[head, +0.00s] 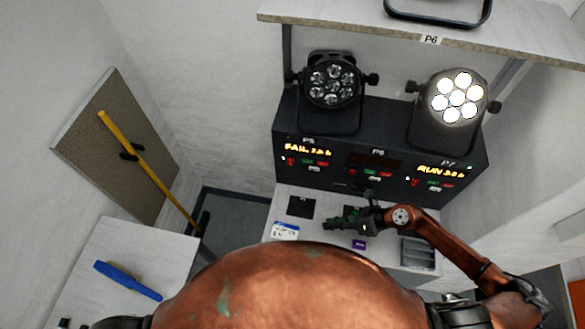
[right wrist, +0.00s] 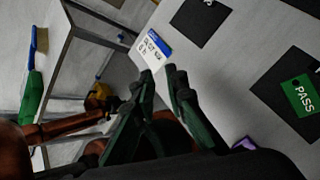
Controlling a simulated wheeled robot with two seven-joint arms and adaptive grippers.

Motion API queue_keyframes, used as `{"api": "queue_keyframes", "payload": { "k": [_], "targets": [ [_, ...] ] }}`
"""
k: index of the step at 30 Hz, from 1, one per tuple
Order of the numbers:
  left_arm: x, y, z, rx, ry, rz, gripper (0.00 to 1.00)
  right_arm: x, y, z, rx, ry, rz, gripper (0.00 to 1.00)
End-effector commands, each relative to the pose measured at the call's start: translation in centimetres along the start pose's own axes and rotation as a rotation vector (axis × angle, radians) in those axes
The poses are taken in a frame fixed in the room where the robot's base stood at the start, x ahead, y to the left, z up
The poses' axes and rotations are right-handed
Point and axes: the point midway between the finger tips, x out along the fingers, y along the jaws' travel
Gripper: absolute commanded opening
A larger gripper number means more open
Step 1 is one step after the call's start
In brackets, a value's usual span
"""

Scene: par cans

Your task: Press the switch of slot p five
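Slot P5 (head: 308,150) is the left section of the black panel in the head view. Its orange display reads FAIL with small figures. Small red and green controls (head: 308,162) sit under it; which one is the switch is too small to tell. An unlit par can (head: 331,84) stands above P5. My right gripper (head: 328,225) is over the bench in front of the panel, below and apart from P5. In the right wrist view its fingers (right wrist: 160,73) are apart and empty. A copper arm with a dark end shows at left there; its finger state is unclear.
A lit par can (head: 458,98) stands above P7, whose display reads RUN. The bench holds dark pads (head: 301,207), a blue-white card (head: 285,230), a green PASS tag (right wrist: 302,96) and a grey tray (head: 418,253).

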Motion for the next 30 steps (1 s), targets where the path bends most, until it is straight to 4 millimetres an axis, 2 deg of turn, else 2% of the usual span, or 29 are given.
{"api": "queue_keyframes", "payload": {
  "k": [1,3,6,9,13,18,30],
  "targets": [
    [-1.1,-0.1,-0.2,0.0,0.001,0.0,0.0,1.6,2.9,1.1,0.101,-0.081,0.069,0.08],
    [-1.9,-0.1,-0.3,0.0,0.002,0.0,0.0,3.3,5.8,2.7,0.241,-0.191,0.147,0.03],
    [-3.1,-0.1,-0.5,0.0,0.003,-0.001,0.0,5.1,9.0,5.2,0.457,-0.341,0.239,0.0],
    [-4.1,-0.2,-0.6,0.0,0.004,-0.001,0.0,6.2,10.8,7.2,0.673,-0.474,0.305,0.0],
    [-5.1,-0.2,-0.7,0.0,0.004,-0.001,0.0,7.2,11.8,8.9,0.915,-0.605,0.358,0.0],
    [-5.7,-0.3,-0.8,0.0,0.005,-0.001,0.0,8.0,12.1,9.7,1.105,-0.696,0.386,0.0],
    [-5.8,-0.3,-0.8,0.0,0.005,-0.001,0.0,8.4,12.0,9.8,1.158,-0.719,0.392,0.0]
  ]
}}
